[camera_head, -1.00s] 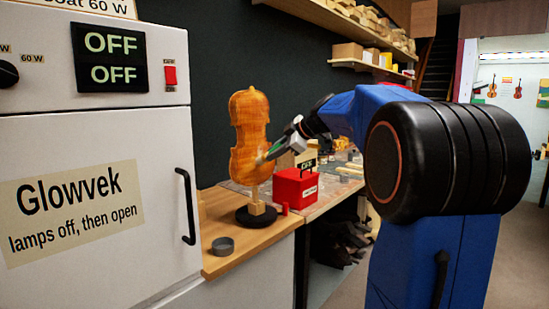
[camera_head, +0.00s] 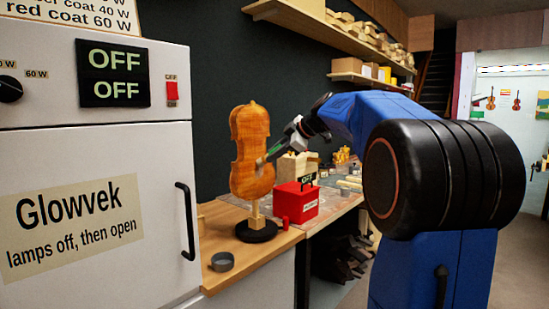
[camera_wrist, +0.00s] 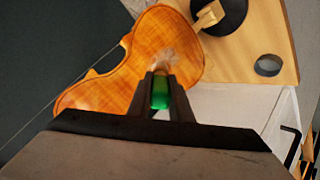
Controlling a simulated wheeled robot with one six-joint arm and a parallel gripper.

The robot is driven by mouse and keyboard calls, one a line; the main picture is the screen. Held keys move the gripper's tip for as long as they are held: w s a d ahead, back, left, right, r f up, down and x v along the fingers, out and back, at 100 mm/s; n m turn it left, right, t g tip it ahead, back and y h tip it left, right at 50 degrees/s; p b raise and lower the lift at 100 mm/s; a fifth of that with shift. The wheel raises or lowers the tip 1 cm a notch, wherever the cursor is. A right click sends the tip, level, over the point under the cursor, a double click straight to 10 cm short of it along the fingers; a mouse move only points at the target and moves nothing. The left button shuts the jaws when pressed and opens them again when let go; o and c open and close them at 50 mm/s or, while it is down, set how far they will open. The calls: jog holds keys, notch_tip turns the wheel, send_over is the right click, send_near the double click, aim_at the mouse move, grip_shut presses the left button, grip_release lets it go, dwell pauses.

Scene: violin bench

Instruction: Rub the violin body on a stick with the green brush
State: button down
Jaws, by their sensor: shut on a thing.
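The violin body (camera_head: 249,150) stands upright on a wooden stick set in a round black base (camera_head: 257,231) on the wooden bench. In the wrist view the amber violin body (camera_wrist: 115,92) lies just beyond my fingertips. My gripper (camera_head: 290,135) is shut on the green brush (camera_head: 276,147), whose tip meets or nearly meets the right side of the violin's lower half. The green handle (camera_wrist: 160,92) shows between my fingers (camera_wrist: 162,90) in the wrist view. A pale, blurred patch shows on the wood by the bristles.
A white Glowvek cabinet (camera_head: 95,185) with both displays reading OFF stands at left. A red box (camera_head: 296,202) sits right of the stand on the bench. A small grey dish (camera_head: 222,261) lies in front. Shelves (camera_head: 372,80) hang behind my arm.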

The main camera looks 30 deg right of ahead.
jog(key=shift+w+r, duration=0.1)
jog(key=shift+r, duration=1.1)
jog(key=shift+f, duration=0.15)
notch_tip(320, 180, down, 9)
dwell(0.6)
jog(key=shift+s, duration=0.2)
jog(key=shift+s+d, duration=0.35)
jog(key=shift+s, duration=0.55)
jog(key=shift+s+d, duration=0.4)
jog(key=shift+s, duration=0.55)
jog(key=shift+s+d, duration=0.35)
jog(key=shift+s, duration=0.55)
jog(key=shift+s, duration=0.1)
jog(key=s, duration=0.1)
jog(key=s+d, duration=0.1)
jog(key=shift+s, duration=0.3)
